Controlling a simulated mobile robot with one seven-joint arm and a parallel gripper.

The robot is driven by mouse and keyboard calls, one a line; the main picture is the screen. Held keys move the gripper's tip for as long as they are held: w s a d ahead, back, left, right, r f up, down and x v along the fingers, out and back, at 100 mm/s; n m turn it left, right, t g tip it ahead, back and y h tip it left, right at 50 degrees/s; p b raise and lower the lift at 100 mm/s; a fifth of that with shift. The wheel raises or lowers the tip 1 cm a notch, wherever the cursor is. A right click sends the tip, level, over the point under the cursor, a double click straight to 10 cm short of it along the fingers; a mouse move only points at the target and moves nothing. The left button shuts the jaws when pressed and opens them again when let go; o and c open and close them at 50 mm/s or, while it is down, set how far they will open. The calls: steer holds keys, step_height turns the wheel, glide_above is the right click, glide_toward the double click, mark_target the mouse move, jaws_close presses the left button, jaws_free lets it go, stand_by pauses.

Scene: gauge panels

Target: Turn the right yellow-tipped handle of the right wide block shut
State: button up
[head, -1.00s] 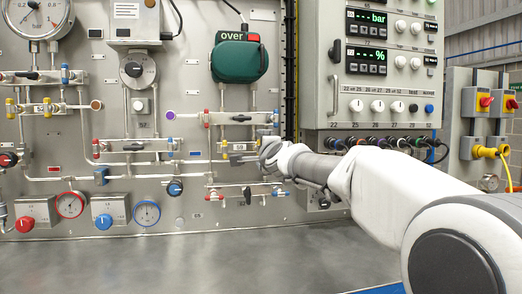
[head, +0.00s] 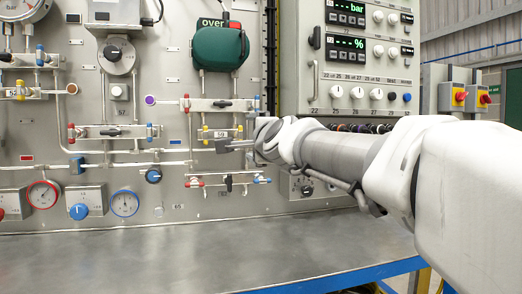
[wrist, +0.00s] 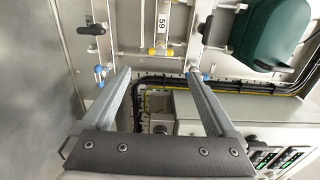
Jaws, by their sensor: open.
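The right wide block, labelled 59 (head: 219,134), is on the panel between two horizontal pipe rows, with a yellow-tipped handle at each end. Its right yellow-tipped handle (head: 239,131) is just above my gripper (head: 228,146). In the wrist view, which is turned sideways, the block (wrist: 161,22) is at the top and the yellow handle (wrist: 157,50) lies beyond the gap between my fingertips (wrist: 157,74). My gripper is open and empty, and looks apart from the handle. The handle's exact angle is too small to tell.
Blue-tipped handles flank the fingers in the wrist view, one (wrist: 100,74) left and one (wrist: 195,74) right. A green cover (head: 220,47) juts out above. A grey cabinet (head: 300,90) stands right of the panel. The metal bench top (head: 150,260) below is clear.

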steer(key=shift+p+v, duration=0.5)
steer(key=shift+v, duration=2.45)
steer(key=s+d+f+n+g+h+p, duration=0.15)
steer(key=s+d+f+n+g, duration=0.3)
steer(key=s+f, duration=0.55)
steer(key=s+d+f+n+g+h, duration=0.25)
steer(key=s+d+f+n, duration=0.3)
steer(key=s+f, duration=0.4)
steer(key=s+d+f+n+g+h, duration=0.1)
steer(key=s+d+f+n+g, duration=0.4)
steer(key=s+f, duration=0.5)
step_height(320, 180, up, 24)
steer(key=w+p, duration=0.2)
steer(key=p, duration=2.4)
steer(key=shift+w+a, duration=0.15)
steer(key=shift+w, duration=0.05)
steer(key=shift+r, duration=0.1)
